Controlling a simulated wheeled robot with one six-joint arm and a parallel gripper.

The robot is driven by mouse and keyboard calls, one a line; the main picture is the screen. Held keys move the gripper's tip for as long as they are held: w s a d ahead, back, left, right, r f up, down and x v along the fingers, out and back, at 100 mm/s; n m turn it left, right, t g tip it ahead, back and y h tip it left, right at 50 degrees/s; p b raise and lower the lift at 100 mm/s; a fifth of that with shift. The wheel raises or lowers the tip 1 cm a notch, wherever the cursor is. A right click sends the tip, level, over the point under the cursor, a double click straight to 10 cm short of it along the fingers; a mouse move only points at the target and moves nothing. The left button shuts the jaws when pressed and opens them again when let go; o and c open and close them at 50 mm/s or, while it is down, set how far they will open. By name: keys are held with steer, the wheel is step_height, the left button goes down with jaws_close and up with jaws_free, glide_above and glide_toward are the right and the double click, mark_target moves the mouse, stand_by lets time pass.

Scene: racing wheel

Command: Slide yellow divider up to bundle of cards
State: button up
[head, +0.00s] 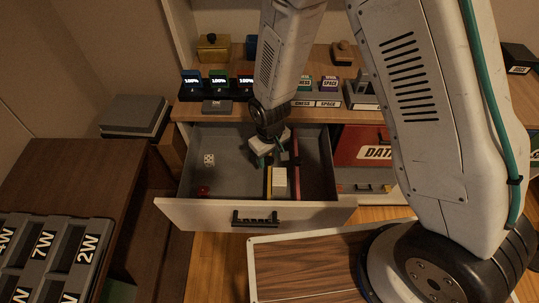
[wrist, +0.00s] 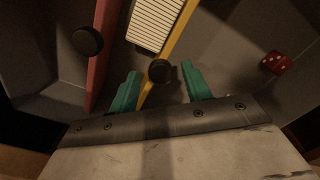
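The yellow divider (head: 269,184) stands in the open drawer, and in the wrist view it is a yellow strip (wrist: 178,33) with a round black knob (wrist: 160,71). The bundle of cards (head: 280,181) is a white block between the yellow divider and a red divider (head: 296,158). In the wrist view the cards (wrist: 154,22) lie close along the yellow divider; I cannot tell whether they touch. My gripper (wrist: 161,72) is open, its green fingers apart on either side of the knob. In the head view my gripper (head: 267,156) is low in the drawer, partly hidden by the arm.
A white die (head: 209,159) and a red die (head: 203,190) lie in the drawer's left part; the red die also shows in the wrist view (wrist: 277,62). The red divider (wrist: 102,52) has its own black knob. The drawer front (head: 220,214) bounds the near side.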

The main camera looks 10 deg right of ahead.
steer(key=shift+r, duration=0.1)
step_height(320, 180, up, 8)
steer(key=shift+f, duration=0.2)
steer(key=shift+s, duration=0.1)
stand_by(0.5)
steer(key=shift+s+d, duration=0.2)
steer(key=shift+s, duration=0.1)
steer(key=s+d+r+m, duration=0.2)
steer(key=s+d+r, duration=0.4)
steer(key=r, duration=0.4)
steer(key=s+d+r+m+t, duration=0.1)
steer(key=s+d+r+m, duration=0.1)
steer(key=s+d+r, duration=0.4)
steer(key=s+d+r+m, duration=0.2)
steer(key=s+d+r, duration=0.4)
steer(key=r, duration=0.8)
steer(key=d, duration=0.2)
steer(key=shift+s+d+r, duration=0.25)
steer(key=shift+s+d, duration=0.05)
steer(key=shift+d, duration=0.1)
